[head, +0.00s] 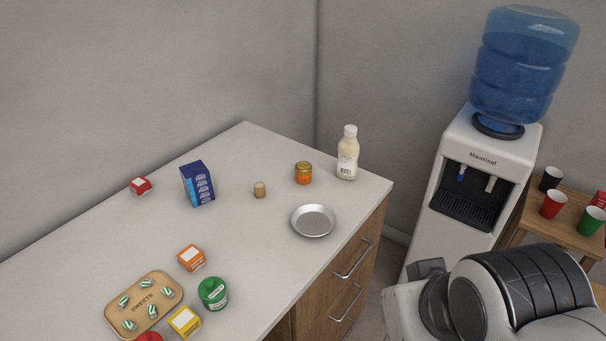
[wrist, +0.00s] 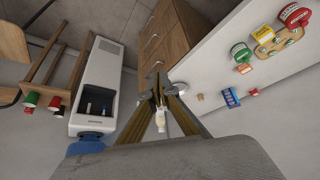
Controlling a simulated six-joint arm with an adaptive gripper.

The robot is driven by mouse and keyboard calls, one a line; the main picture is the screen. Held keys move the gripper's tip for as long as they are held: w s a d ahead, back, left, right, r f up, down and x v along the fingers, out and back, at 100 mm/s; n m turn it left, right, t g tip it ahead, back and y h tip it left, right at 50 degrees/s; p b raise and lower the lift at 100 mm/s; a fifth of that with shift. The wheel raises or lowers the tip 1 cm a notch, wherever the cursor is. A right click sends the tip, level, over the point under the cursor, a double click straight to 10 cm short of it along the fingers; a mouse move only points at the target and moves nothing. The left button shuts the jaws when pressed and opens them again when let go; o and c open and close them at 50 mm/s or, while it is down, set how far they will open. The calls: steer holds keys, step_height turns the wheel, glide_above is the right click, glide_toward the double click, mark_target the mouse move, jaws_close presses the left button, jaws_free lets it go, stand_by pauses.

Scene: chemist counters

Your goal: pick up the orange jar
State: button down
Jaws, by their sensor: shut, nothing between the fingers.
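The orange jar (head: 303,175) stands upright on the counter in the head view, with a gold-coloured lid. It is just left of a cream bottle with a white cap (head: 347,155) and behind a silver plate (head: 313,221). In the wrist view my gripper (wrist: 159,85) is shut and empty, its fingertips meeting in front of the counter edge near the plate. The bottle (wrist: 161,120) shows between the fingers. I cannot make out the jar in the wrist view; a finger probably covers it. The gripper is out of the head view.
A wooden cork-like piece (head: 260,190) and a blue box (head: 197,184) stand left of the jar. A sweets tray (head: 172,284), a green tin (head: 213,293) and small boxes are at the front. A water cooler (head: 487,160) stands right of the counter. Counter around the jar is mostly clear.

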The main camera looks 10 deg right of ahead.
steer(key=c, duration=1.3)
jaws_free()
steer(key=shift+o, duration=0.2)
steer(key=n+t, duration=0.1)
steer(key=t, duration=0.5)
glide_above(306, 173)
steer(key=s+d, duration=0.4)
steer(key=s, duration=0.9)
step_height(306, 173, down, 7)
steer(key=w+a+f, duration=0.1)
steer(key=w+f, duration=0.1)
steer(key=f, duration=0.1)
steer(key=w+a+f+t+y, duration=0.1)
steer(key=w+f, duration=0.2)
steer(key=f, duration=0.1)
steer(key=w+a+f+n+y, duration=0.1)
steer(key=w+f, duration=0.2)
steer(key=f, duration=0.1)
steer(key=shift+w+t, duration=0.15)
steer(key=shift+t, duration=0.15)
steer(key=shift+w+a+f, duration=0.15)
steer(key=shift+f, duration=0.1)
